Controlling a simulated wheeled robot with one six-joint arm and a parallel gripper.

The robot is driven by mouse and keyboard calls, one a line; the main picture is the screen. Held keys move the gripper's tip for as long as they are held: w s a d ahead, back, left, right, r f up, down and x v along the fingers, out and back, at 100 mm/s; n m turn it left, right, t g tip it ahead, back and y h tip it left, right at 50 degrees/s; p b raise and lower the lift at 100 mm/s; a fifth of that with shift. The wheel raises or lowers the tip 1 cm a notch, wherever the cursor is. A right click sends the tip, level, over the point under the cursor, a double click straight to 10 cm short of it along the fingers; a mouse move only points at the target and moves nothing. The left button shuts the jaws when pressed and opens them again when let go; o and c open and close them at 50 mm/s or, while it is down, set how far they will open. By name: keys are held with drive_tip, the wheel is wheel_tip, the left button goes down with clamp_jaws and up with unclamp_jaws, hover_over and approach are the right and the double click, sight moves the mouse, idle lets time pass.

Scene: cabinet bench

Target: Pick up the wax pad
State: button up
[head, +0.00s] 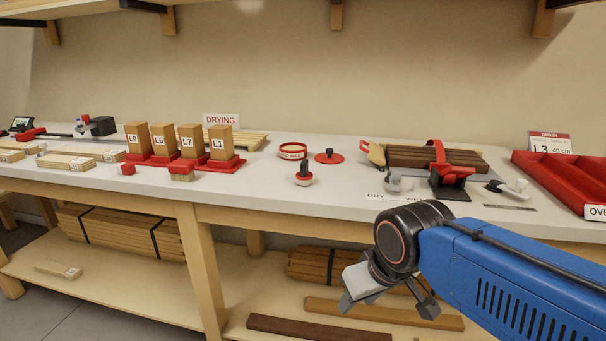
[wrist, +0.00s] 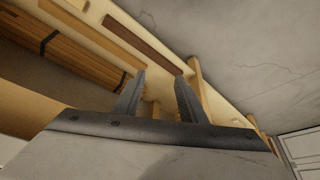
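What looks like the wax pad (head: 304,179) is a small round pad with a pale and red body and a dark upright knob. It stands on the white bench top, near the front edge at mid-picture in the head view. A round red-rimmed tin (head: 292,151) with a label too small to read clearly stands behind it. A flat red lid (head: 329,157) with a dark knob lies to the tin's right. My gripper (head: 388,301) is open and empty, below and to the right of the pad, in front of the bench. Its two spread fingers show in the wrist view (wrist: 160,84).
Wood blocks (head: 163,139) on red bases stand left on the bench. Dark boards (head: 411,157), a red-and-black tool (head: 450,175), small white items and a red tray (head: 560,184) are right. The bench's front edge lies between gripper and pad. A lower shelf (head: 115,285) holds boards.

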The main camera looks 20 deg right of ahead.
drive_tip(key=shift+o, duration=0.2)
drive_tip(key=o, duration=0.5)
drive_tip(key=shift+w+r, duration=0.1)
drive_tip(key=shift+c, duration=0.2)
wheel_tip(320, 180, up, 33)
drive_tip(key=n+g, duration=0.5)
drive_tip(key=n, duration=0.6)
hover_over(305, 161)
drive_tip(key=f, duration=1.2)
drive_tip(key=shift+w+d+f, duration=0.15)
drive_tip(key=shift+d, duration=0.1)
drive_tip(key=shift+a+f, duration=0.15)
drive_tip(key=shift+f, duration=1.15)
drive_tip(key=shift+a+f, duration=0.15)
drive_tip(key=shift+f, duration=1.15)
